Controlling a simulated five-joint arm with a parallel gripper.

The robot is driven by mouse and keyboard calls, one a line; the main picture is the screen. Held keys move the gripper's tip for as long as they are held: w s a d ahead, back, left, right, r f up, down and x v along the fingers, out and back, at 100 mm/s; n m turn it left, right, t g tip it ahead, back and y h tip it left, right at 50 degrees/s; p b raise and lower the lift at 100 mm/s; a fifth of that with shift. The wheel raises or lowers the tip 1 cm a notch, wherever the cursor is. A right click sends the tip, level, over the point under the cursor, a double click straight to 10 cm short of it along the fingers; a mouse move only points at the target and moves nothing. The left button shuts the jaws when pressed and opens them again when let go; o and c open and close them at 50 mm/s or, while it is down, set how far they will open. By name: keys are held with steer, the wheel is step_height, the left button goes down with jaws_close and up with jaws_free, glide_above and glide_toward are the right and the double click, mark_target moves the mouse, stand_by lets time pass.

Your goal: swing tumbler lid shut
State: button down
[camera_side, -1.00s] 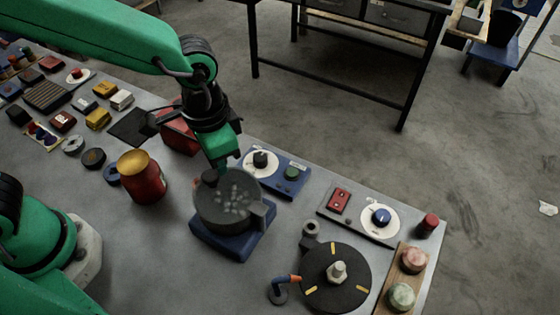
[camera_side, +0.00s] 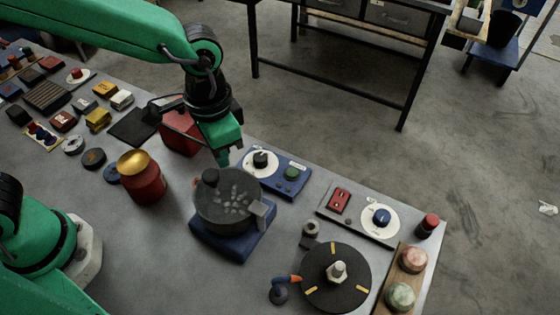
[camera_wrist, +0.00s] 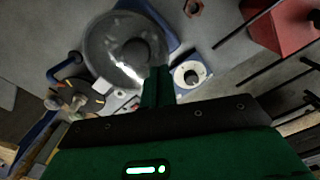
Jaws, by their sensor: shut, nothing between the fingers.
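The tumbler (camera_side: 222,208) is a round dark grey drum on a blue base (camera_side: 236,242), with a grey block on its right side. Pale stones show in its top. A dark knob (camera_side: 210,176) stands at the upper left of that top in the side view. In the wrist view a see-through round lid (camera_wrist: 103,56) with a dark knob (camera_wrist: 132,50) appears to lie over the drum; whether it is fully seated I cannot tell. My gripper (camera_side: 223,160) is shut and empty, just above and behind the knob, seemingly apart from it. Its fingers (camera_wrist: 158,84) show beside the lid's edge.
A blue dial panel (camera_side: 276,180) stands close behind the tumbler. A red can (camera_side: 142,182) with a gold top is to its left, and a red box (camera_side: 180,134) behind. A black turntable (camera_side: 345,285) is at front right.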

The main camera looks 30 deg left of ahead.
steer(key=shift+r, duration=2.95)
steer(key=s+a+r+n+t, duration=0.2)
steer(key=s+a+n, duration=0.1)
steer(key=a, duration=0.8)
steer(key=s+a+r+n+t, duration=0.2)
steer(key=s+a+n+t, duration=0.1)
steer(key=a, duration=0.8)
steer(key=shift+s+a+r+t, duration=0.15)
steer(key=shift+s+r+t, duration=0.1)
steer(key=shift+s+t, duration=0.1)
